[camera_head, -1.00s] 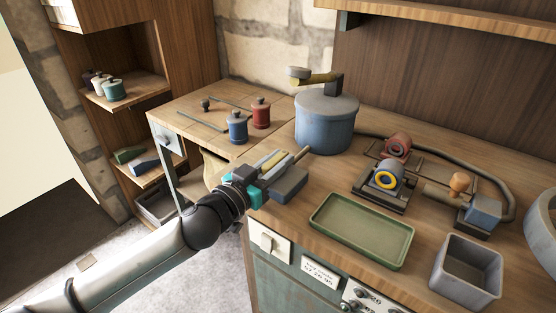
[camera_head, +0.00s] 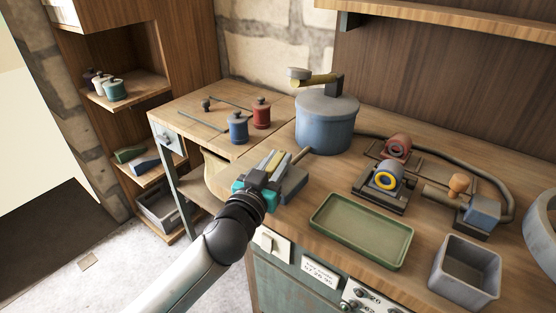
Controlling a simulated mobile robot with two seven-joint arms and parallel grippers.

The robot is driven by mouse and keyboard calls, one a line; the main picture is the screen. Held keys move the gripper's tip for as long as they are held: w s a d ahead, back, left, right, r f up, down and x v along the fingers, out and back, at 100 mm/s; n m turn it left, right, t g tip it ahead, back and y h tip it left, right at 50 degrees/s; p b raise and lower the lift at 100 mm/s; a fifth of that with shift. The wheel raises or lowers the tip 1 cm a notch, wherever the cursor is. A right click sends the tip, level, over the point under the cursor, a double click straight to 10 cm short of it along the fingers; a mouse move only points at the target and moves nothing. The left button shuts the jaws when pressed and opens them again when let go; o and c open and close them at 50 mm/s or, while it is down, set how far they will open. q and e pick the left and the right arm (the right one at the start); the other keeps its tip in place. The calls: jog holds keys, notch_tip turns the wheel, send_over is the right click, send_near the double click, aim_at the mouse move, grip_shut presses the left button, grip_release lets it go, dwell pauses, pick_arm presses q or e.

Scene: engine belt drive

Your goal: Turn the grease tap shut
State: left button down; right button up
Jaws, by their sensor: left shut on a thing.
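A blue lidded drum (camera_head: 326,125) stands on the bench, with a dark post and yellow arm (camera_head: 317,80) on top. A thin pipe (camera_head: 302,154) runs from its lower left side toward my left gripper (camera_head: 272,163). My left gripper is shut at the outer end of this pipe, just above a grey block (camera_head: 294,187) on the bench edge. The grease tap appears to be there, but the fingers mostly hide it, so its angle cannot be told. My right gripper is out of view.
A green tray (camera_head: 362,228) and a grey open bin (camera_head: 466,271) stand right of the gripper along the front edge. A blue pot (camera_head: 238,128) and a red pot (camera_head: 261,113) stand behind it. A pulley unit (camera_head: 384,184) sits farther right.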

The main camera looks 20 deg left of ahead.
pick_arm(q)
jog(key=shift+n+y, duration=0.4)
jog(key=shift+y, duration=0.5)
jog(key=shift+n+y+b, duration=0.65)
jog(key=shift+n+y, duration=0.15)
jog(key=shift+y, duration=0.1)
jog(key=shift+a+n+y, duration=0.1)
jog(key=shift+n+y, duration=0.3)
jog(key=shift+y, duration=0.3)
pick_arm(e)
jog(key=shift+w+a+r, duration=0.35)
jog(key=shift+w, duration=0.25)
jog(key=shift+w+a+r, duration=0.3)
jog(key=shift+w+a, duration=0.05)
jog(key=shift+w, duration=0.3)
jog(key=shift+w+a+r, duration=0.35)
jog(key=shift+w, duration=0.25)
pick_arm(q)
jog(key=shift+r, duration=0.1)
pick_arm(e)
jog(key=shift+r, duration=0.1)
pick_arm(q)
jog(key=c, duration=0.7)
grip_release()
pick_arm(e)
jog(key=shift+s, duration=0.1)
